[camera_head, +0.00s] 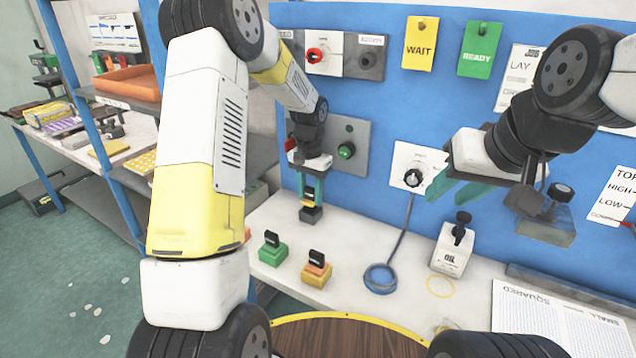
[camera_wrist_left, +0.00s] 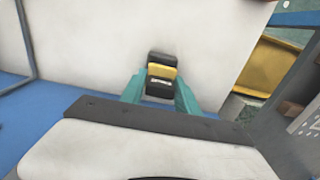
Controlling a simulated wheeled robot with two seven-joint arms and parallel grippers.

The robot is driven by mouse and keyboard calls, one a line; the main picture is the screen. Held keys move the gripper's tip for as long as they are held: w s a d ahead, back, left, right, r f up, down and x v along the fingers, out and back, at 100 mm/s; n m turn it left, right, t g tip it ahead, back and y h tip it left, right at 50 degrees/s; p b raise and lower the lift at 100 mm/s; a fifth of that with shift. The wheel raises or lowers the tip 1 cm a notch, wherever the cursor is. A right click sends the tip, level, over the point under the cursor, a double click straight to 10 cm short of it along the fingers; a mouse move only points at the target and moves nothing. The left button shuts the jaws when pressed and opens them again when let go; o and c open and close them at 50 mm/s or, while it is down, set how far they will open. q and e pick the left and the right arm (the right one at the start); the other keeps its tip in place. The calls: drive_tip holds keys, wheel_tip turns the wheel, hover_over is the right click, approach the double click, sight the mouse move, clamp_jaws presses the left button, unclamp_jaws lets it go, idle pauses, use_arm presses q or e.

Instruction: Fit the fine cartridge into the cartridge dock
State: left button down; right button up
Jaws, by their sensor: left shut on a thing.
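My left gripper (camera_head: 311,190) points down in front of the blue panel, its teal fingers shut on a dark cartridge (camera_head: 311,213). In the left wrist view this cartridge (camera_wrist_left: 161,73) is black with a yellow band and a small label, held upright between the fingertips (camera_wrist_left: 160,92). I cannot tell whether its base touches the white tabletop. A green cartridge (camera_head: 272,251) and an orange-and-yellow cartridge (camera_head: 317,272) stand on the tabletop nearer to me. My right gripper (camera_head: 455,191) is open and empty in front of the panel. I cannot clearly pick out the cartridge dock.
The blue panel (camera_head: 385,120) carries a green button (camera_head: 346,150) and a dial (camera_head: 413,178). A round wooden top (camera_head: 340,340) is at the front.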

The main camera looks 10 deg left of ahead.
use_arm(q)
drive_tip(key=shift+f, duration=1.25)
drive_tip(key=c, duration=0.8)
unclamp_jaws()
drive_tip(key=shift+r, duration=0.1)
wheel_tip(320, 180, up, 8)
drive_tip(key=shift+f, duration=0.15)
